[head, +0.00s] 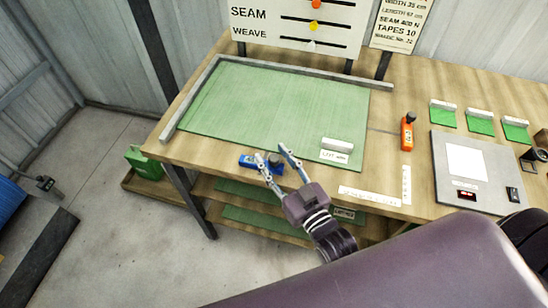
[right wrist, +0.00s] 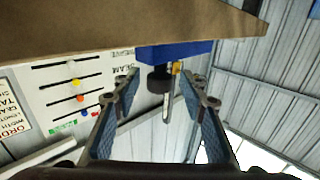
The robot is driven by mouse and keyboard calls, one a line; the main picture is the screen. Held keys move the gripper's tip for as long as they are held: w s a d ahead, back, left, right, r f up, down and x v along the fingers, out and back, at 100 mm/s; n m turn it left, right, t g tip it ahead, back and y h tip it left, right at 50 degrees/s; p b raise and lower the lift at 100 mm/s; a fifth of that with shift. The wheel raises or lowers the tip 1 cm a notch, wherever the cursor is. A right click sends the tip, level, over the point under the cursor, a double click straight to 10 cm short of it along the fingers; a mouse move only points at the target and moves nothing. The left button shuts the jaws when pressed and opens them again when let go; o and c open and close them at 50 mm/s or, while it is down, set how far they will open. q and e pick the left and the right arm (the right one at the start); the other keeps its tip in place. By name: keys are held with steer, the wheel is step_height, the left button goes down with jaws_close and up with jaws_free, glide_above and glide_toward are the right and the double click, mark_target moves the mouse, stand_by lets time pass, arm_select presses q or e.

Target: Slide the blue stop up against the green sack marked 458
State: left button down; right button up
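The blue stop (head: 247,161), a small block with a dark knob (head: 275,159), sits at the front edge of the workbench. My right gripper (head: 270,153) is open at the stop, with its fingers on either side of the knob. In the right wrist view, the blue stop (right wrist: 190,48) and its black knob (right wrist: 158,84) show ahead between the spread fingers (right wrist: 165,92); I see no grip. A large green sack (head: 270,105) lies flat on the bench behind the stop. Its white label (head: 333,157) is too small to read surely. My left gripper is not in view.
A grey rail (head: 290,68) runs along the sack's back and left sides. A white block (head: 337,145) lies on its front right corner. An orange tool-like block (head: 407,132), a grey panel (head: 475,190) and small green pieces (head: 480,125) are farther right.

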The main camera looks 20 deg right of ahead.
steer(key=shift+s, duration=0.1)
steer(key=s+d, duration=0.2)
steer(key=s, duration=0.9)
steer(key=shift+s+d, duration=0.15)
steer(key=shift+s, duration=0.15)
steer(key=shift+s+f, duration=0.1)
